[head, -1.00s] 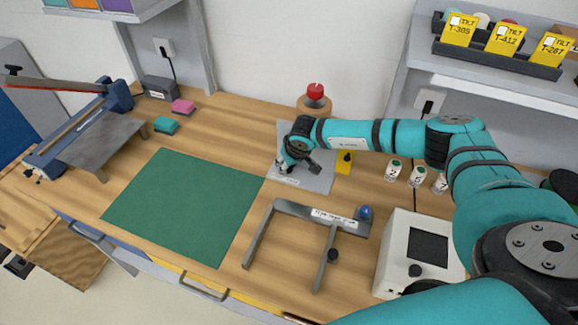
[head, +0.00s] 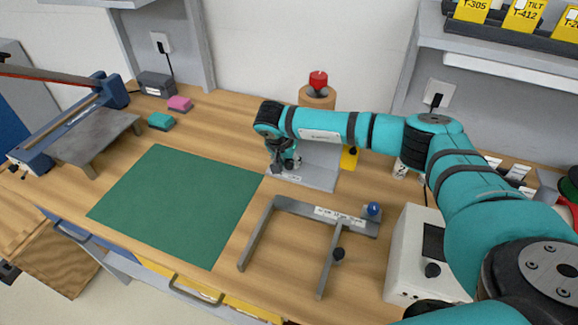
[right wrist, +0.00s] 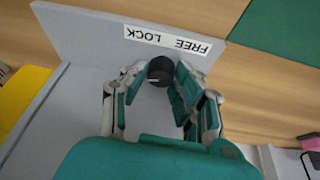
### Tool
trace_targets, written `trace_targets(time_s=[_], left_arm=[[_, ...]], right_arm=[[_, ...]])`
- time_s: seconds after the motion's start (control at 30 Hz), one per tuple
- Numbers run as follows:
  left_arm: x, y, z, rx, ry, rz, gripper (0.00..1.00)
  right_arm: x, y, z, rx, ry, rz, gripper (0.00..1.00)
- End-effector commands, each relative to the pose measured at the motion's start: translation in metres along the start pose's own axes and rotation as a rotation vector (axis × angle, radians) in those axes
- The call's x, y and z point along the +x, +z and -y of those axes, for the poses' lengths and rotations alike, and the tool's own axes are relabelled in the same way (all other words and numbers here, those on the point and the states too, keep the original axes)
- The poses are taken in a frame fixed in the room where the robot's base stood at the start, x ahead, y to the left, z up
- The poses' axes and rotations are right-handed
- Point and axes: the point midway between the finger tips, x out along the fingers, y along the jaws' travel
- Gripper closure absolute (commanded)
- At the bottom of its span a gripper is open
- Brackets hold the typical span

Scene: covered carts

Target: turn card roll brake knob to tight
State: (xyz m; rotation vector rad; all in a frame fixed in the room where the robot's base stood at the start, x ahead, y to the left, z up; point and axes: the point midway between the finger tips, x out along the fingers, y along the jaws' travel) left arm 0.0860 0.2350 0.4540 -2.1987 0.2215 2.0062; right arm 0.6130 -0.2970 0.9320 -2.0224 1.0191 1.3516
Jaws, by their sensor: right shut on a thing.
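A brown card roll (head: 317,97) stands upright at the back of the bench, with a red knob (head: 318,80) on top. In front of it, a grey plate (head: 322,178) bears a black knob (right wrist: 160,70) beside a label (right wrist: 168,39) reading FREE and LOCK, upside down in the right wrist view. My right gripper (head: 285,163) is at this plate, its fingers on both sides of the black knob and shut on it. It also shows in the right wrist view (right wrist: 162,84). The knob's pointing direction is not clear. The red knob is untouched. My left gripper is not in view.
A grey frame (head: 262,228) with a blue knob (head: 372,209) stands in front of my right arm, beside a white box (head: 406,262). A green mat (head: 180,205) lies to the left. A yellow tag (head: 349,158) is right of the plate.

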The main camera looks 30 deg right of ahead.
Motion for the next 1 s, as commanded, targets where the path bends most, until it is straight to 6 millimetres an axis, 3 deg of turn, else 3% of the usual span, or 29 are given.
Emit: trace_targets(time_s=[0.4, 1.0], left_arm=[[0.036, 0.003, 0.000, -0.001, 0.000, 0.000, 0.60], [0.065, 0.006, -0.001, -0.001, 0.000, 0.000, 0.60]], right_arm=[[0.002, -0.001, 0.004, 0.368, 0.147, -0.002, 1.00], [0.001, -0.003, 0.004, 0.844, 0.345, -0.002, 1.00]])
